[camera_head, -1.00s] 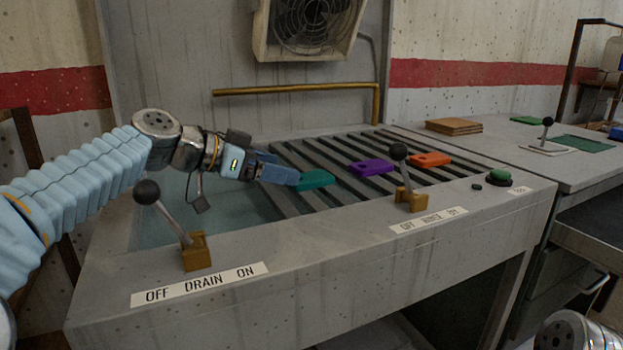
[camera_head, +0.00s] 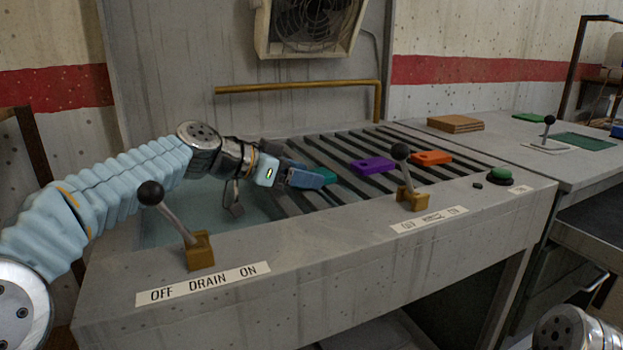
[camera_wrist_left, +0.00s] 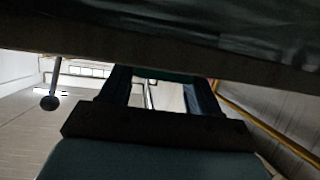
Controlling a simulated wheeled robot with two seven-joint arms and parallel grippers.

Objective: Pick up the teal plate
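The teal plate (camera_head: 326,174) lies at the left part of the slatted rack, partly hidden behind my left gripper. My left gripper (camera_head: 318,180) reaches in from the left, low over the slats, with its fingers at the plate. In the left wrist view the two fingers (camera_wrist_left: 160,88) stand apart, and a dark teal edge (camera_wrist_left: 165,75) shows between their tips. I cannot see clear contact of both fingers with the plate. My right gripper is not in view.
A purple plate (camera_head: 372,166) and an orange plate (camera_head: 431,158) lie farther right on the rack (camera_head: 345,150). The drain lever (camera_head: 175,220) stands in front of my left arm; another lever (camera_head: 405,180) stands right of the gripper. A brass pipe (camera_head: 295,87) runs behind.

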